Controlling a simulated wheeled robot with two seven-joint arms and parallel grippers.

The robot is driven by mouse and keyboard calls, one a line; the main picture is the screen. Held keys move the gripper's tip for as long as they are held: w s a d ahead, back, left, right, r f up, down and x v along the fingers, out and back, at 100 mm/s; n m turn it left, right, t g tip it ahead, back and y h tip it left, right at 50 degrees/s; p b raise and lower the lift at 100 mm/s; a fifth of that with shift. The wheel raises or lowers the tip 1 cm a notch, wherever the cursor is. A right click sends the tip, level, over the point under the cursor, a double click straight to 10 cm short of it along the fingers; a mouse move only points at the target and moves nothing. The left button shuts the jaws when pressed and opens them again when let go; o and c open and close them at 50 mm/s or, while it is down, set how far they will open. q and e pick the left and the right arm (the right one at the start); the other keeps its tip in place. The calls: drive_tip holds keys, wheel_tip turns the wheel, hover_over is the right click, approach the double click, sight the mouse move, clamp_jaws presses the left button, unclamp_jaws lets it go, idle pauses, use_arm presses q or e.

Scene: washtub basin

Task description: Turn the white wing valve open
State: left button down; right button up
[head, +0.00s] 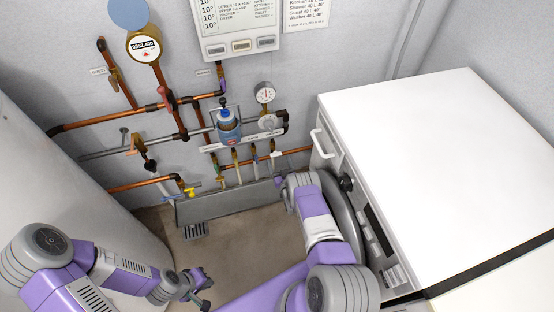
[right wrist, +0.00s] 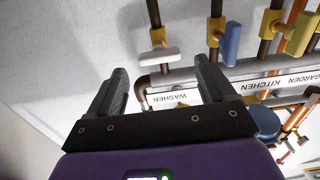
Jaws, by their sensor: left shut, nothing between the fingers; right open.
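The white wing valve (right wrist: 157,56) sits on a brass and copper pipe above the WASHER label in the right wrist view. In the head view it is a small white handle (head: 276,153) at the right end of the valve row. My right gripper (right wrist: 161,76) is open, with the white handle seen just beyond its fingertips, roughly between them. I see no contact. In the head view my right forearm hides most of this gripper. My left gripper (head: 204,292) is shut and empty, low over the floor, far from the valve.
A blue handle (right wrist: 231,43) and a yellow handle (right wrist: 299,35) stand beside the white one. The label strip (head: 240,140) and copper pipes crowd the wall. A white front-loading appliance (head: 440,160) stands close to my right arm. A trough (head: 230,203) lies below the valves.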

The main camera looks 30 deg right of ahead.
sight(277, 156)
drive_tip(key=shift+b+x, duration=0.6)
drive_tip(key=shift+x, duration=1.2)
drive_tip(key=shift+c, duration=0.2)
drive_tip(key=c, duration=1)
